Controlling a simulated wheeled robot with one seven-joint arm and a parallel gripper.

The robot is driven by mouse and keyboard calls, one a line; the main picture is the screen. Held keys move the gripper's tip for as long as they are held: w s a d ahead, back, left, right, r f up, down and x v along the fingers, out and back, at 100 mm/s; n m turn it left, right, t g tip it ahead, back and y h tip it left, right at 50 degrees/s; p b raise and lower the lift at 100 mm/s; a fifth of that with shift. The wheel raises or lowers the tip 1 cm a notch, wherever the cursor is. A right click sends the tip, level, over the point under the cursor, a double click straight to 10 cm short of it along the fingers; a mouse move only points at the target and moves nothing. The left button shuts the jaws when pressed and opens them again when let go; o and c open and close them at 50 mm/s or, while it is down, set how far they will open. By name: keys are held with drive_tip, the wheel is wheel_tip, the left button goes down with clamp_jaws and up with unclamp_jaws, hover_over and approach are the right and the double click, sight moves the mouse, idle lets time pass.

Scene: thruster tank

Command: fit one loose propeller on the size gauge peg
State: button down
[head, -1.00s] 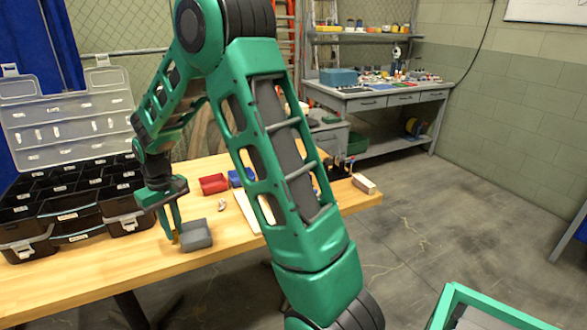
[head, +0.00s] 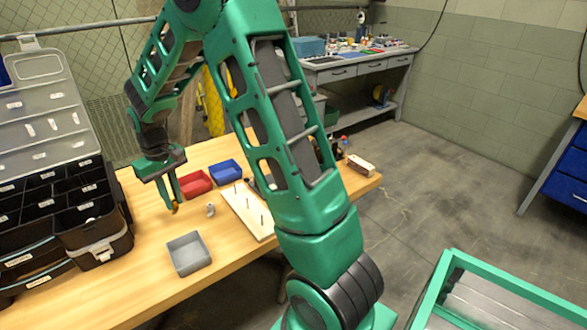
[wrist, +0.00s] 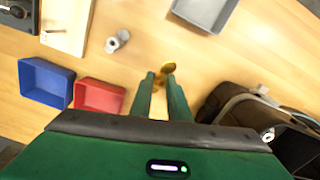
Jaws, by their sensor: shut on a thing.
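My gripper (head: 173,206) is shut on a small orange-yellow propeller (head: 175,208), held above the table left of the red bin. In the wrist view the propeller (wrist: 169,68) sticks out past the fingertips (wrist: 160,80), tilted, with its lower part between the fingers. A pale wooden board (head: 245,213) with several thin upright pegs lies to the right of my gripper. Part of the board (wrist: 67,25) shows at the top left of the wrist view. Which peg is the size gauge I cannot tell.
A grey tray (head: 188,254) sits at the front. A red bin (head: 195,184) and a blue bin (head: 227,171) stand behind. A small grey-white part (head: 210,211) lies between gripper and board. A black compartment case (head: 98,228) stands at left. My arm crosses the view.

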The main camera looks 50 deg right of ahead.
drive_tip(key=s+d+r+m, duration=0.1)
drive_tip(key=s+d+m, duration=0.3)
drive_tip(key=d, duration=0.5)
drive_tip(key=s+d+r+m, duration=0.2)
drive_tip(key=s+d+m, duration=0.15)
drive_tip(key=d, duration=0.45)
drive_tip(key=s+d+m, duration=0.2)
drive_tip(key=s+d, duration=0.2)
drive_tip(key=s, duration=0.1)
drive_tip(key=s+d+r+m, duration=0.1)
drive_tip(key=s+d+m, duration=0.2)
drive_tip(key=s+d, duration=0.1)
drive_tip(key=s+d+m, duration=0.2)
drive_tip(key=s+d, duration=0.1)
drive_tip(key=s, duration=0.3)
drive_tip(key=shift+s+d+r+m, duration=0.2)
drive_tip(key=shift+d+r+m, duration=0.05)
drive_tip(key=shift+d+r, duration=0.15)
drive_tip(key=shift+f, duration=1.85)
drive_tip(key=shift+s+a, duration=0.1)
drive_tip(key=shift+f, duration=2.7)
